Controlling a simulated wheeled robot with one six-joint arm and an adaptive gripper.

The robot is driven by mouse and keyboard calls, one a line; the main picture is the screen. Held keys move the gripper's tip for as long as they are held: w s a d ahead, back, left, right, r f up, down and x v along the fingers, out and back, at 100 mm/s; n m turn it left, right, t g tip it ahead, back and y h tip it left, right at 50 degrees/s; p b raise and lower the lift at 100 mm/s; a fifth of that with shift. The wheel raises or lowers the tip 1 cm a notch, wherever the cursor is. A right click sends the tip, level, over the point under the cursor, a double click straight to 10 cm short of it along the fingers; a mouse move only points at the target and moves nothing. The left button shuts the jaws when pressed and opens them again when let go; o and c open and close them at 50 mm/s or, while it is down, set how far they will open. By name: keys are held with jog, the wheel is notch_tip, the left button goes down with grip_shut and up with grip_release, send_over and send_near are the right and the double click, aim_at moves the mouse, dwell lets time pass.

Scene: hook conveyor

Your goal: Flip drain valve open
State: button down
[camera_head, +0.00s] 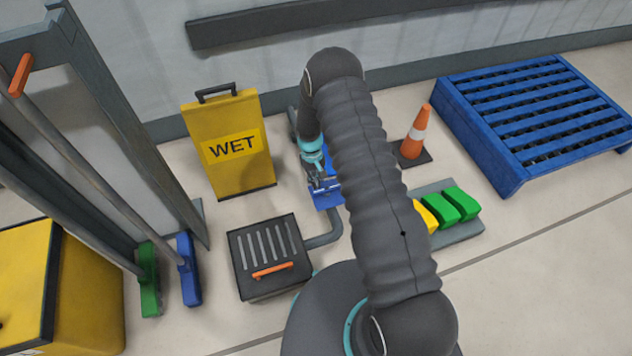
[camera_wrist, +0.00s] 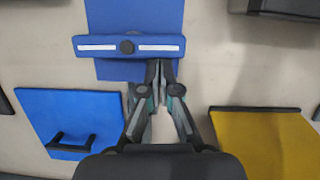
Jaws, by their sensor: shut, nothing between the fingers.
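A dark grey drain box (camera_head: 262,285) with a slotted top stands on the floor left of my arm in the head view. An orange lever (camera_head: 272,270), which looks like the drain valve handle, lies across its front top edge. A grey pipe (camera_head: 326,236) runs from its right side. My gripper (camera_head: 320,186) is right of and beyond the box, apart from the lever. In the wrist view my gripper (camera_wrist: 159,70) is shut and empty, its tips by a blue bar with white strips (camera_wrist: 128,46) on a blue panel (camera_wrist: 135,12). Whether they touch is unclear.
A yellow WET sign (camera_head: 232,148) stands behind the box. Green (camera_head: 149,280) and blue (camera_head: 188,270) brush heads are to its left. An orange cone (camera_head: 417,135), green blocks (camera_head: 450,205) and a blue pallet (camera_head: 545,115) are to the right. My arm hides the middle.

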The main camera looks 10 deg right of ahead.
aim_at(316, 192)
jog(key=shift+s+n, duration=0.15)
jog(key=shift+n, duration=0.25)
jog(key=n, duration=0.1)
jog(key=n+b, duration=0.1)
jog(key=s+n+b, duration=0.1)
jog(key=shift+s+a+f+t+h, duration=0.1)
jog(key=shift+a+f+t+h, duration=0.05)
jog(key=shift+a+t+h, duration=0.2)
jog(key=n, duration=0.1)
jog(key=s+n+b, duration=0.1)
jog(key=n, duration=0.1)
jog(key=n+h, duration=0.1)
jog(key=shift+s+d+n+t, duration=0.1)
jog(key=shift+s+n+t, duration=0.25)
jog(key=shift+n, duration=0.05)
jog(key=n, duration=0.1)
jog(key=s+n+b, duration=0.1)
jog(key=shift+d+n+t, duration=0.15)
jog(key=shift+n+t, duration=0.15)
jog(key=n, duration=0.1)
jog(key=s+d+n+b, duration=0.1)
jog(key=n, duration=0.1)
jog(key=n+t+b, duration=0.1)
jog(key=n, duration=0.1)
jog(key=shift+s+d, duration=0.2)
jog(key=shift+s, duration=0.05)
jog(key=shift+d, duration=0.1)
